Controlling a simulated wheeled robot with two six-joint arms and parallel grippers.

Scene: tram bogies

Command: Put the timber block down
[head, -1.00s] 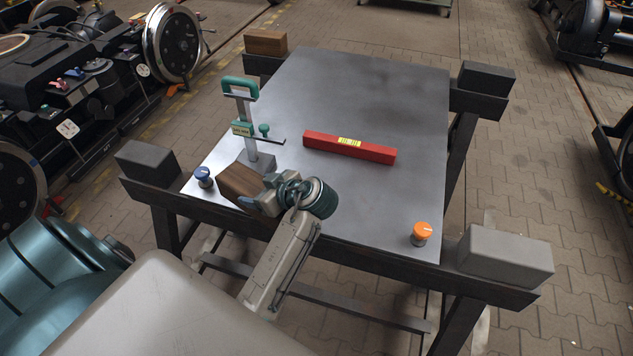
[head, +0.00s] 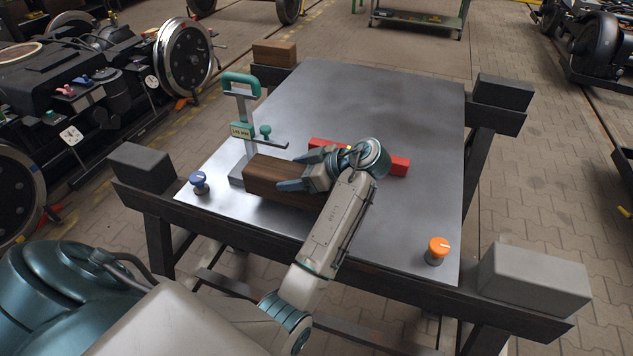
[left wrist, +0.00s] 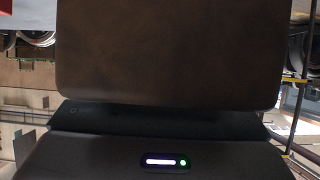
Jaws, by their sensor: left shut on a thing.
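The brown timber block (head: 262,178) is held in my left gripper (head: 308,172), whose fingers are shut on it. In the head view it is over the front left part of the metal table top (head: 390,100), in front of the green-handled stand. I cannot tell whether its underside touches the table. In the left wrist view the timber block (left wrist: 170,50) fills most of the picture. My right gripper does not show.
A stand with a green handle (head: 240,82) is close behind the block. A red spirit level (head: 400,166) lies behind my gripper, partly hidden. A blue knob (head: 199,181) and an orange knob (head: 437,248) stand near the front corners. The table's right and back areas are clear.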

